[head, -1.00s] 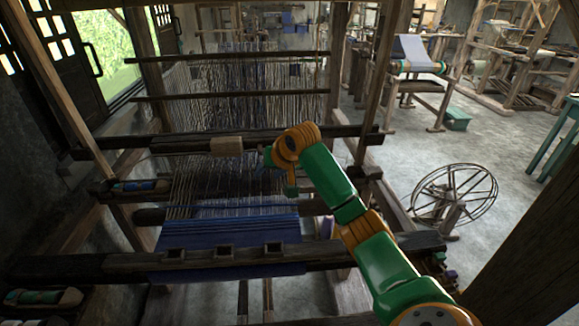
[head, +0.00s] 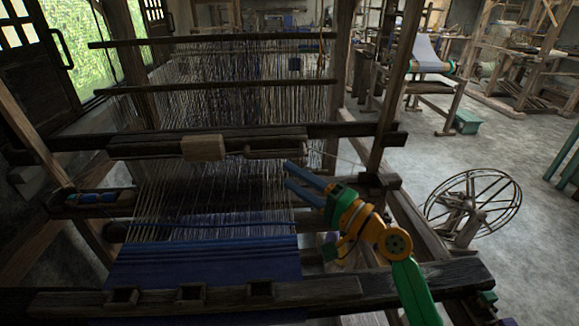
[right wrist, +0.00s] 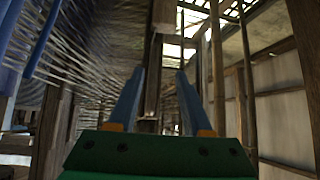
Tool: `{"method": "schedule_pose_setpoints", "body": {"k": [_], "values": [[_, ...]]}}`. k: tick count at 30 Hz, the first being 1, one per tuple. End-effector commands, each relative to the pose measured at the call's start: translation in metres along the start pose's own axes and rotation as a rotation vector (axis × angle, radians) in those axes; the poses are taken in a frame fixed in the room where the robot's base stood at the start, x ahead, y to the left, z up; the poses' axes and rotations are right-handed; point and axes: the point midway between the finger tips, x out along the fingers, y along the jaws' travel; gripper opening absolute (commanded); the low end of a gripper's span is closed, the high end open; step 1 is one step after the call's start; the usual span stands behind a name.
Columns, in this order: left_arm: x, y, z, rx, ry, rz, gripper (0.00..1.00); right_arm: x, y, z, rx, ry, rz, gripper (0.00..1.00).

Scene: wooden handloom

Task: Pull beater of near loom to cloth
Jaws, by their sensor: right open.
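The near loom's beater (head: 140,149) is a dark horizontal wooden bar across the warp, with a paler block (head: 203,147) at its middle and a thin handle-like rod to the right of the block. It stands beyond the blue cloth (head: 200,268), with a stretch of bare warp threads (head: 180,195) between them. My right gripper (head: 288,173) is open and empty, its blue fingers pointing left just below and in front of the beater's right part. Its two parted fingers also show in the right wrist view (right wrist: 159,76). My left gripper is out of view.
The loom's front beam (head: 330,290) crosses the near side, with square sockets. A right frame post (head: 393,95) stands close to my arm. A spinning wheel (head: 475,205) stands on the floor at right. A shuttle (head: 95,198) lies at the left.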

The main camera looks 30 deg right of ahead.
Motion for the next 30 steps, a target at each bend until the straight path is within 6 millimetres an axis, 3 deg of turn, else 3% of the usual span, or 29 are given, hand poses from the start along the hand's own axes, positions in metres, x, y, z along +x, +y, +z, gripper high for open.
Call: {"method": "schedule_pose_setpoints", "body": {"k": [1,6,15,17,21,30], "values": [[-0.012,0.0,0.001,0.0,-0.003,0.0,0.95,0.012,-0.008,-0.002,0.004,0.001,-0.004,0.5],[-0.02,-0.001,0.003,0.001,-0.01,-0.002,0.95,0.04,-0.004,-0.001,0.001,0.0,0.0,0.5],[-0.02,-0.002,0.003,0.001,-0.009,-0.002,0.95,0.047,0.0,0.0,-0.003,-0.001,0.004,0.5],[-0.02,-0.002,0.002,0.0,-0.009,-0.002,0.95,0.047,0.0,0.0,-0.003,-0.002,0.004,0.36],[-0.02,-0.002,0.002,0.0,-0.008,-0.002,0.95,0.047,0.0,0.0,-0.003,-0.002,0.004,0.0],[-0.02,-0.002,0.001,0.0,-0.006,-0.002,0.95,0.047,0.0,0.0,-0.003,-0.002,0.004,0.0]]}}
